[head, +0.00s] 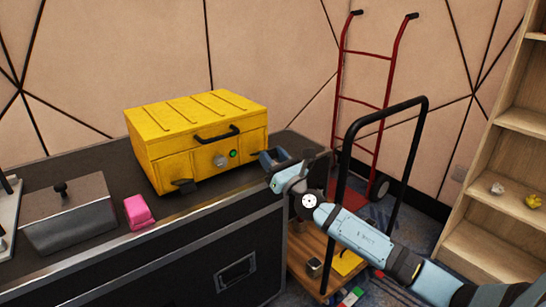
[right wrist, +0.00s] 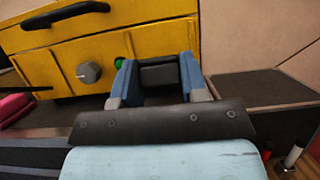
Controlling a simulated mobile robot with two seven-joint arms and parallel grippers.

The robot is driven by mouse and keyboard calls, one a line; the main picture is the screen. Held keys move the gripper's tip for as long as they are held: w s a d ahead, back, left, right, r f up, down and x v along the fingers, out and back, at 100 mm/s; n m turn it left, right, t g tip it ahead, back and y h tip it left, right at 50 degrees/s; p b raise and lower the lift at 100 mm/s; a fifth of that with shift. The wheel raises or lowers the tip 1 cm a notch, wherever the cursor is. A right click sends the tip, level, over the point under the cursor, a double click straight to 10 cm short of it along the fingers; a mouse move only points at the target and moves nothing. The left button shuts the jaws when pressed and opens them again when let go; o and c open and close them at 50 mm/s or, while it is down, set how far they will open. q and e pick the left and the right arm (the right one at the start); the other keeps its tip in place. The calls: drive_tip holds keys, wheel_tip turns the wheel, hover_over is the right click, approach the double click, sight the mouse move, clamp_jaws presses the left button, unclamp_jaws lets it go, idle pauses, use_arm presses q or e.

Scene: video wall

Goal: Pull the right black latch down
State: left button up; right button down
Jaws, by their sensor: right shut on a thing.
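A yellow case (head: 195,130) with a black handle (head: 217,135), a grey knob (head: 220,161) and a green button (head: 235,154) stands on a black flight case. Its left black latch (head: 184,185) sticks out low on the front. My right gripper (head: 268,158) is at the right end of the case front. In the right wrist view, its blue fingers (right wrist: 158,62) are on both sides of the right black latch (right wrist: 160,76), shut on it. In the head view the gripper mostly hides this latch. My left gripper is not in view.
A pink object (head: 139,212) and a grey metal box with a knob (head: 68,215) are left of the case on the flight case top (head: 190,207). A cart with a black handle frame (head: 420,140), a red hand truck (head: 341,85) and a wooden shelf (head: 515,150) stand right.

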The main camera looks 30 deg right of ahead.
drive_tip(key=shift+f, duration=0.35)
drive_tip(key=c, duration=0.6)
unclamp_jaws()
drive_tip(key=shift+w+f, duration=0.1)
drive_tip(key=shift+w, duration=0.1)
drive_tip(key=shift+c, duration=0.2)
drive_tip(key=shift+r, duration=0.2)
drive_tip(key=a+v, duration=0.1)
drive_tip(key=v, duration=1.3)
drive_tip(key=shift+d, duration=0.5)
drive_tip(key=shift+r, duration=0.15)
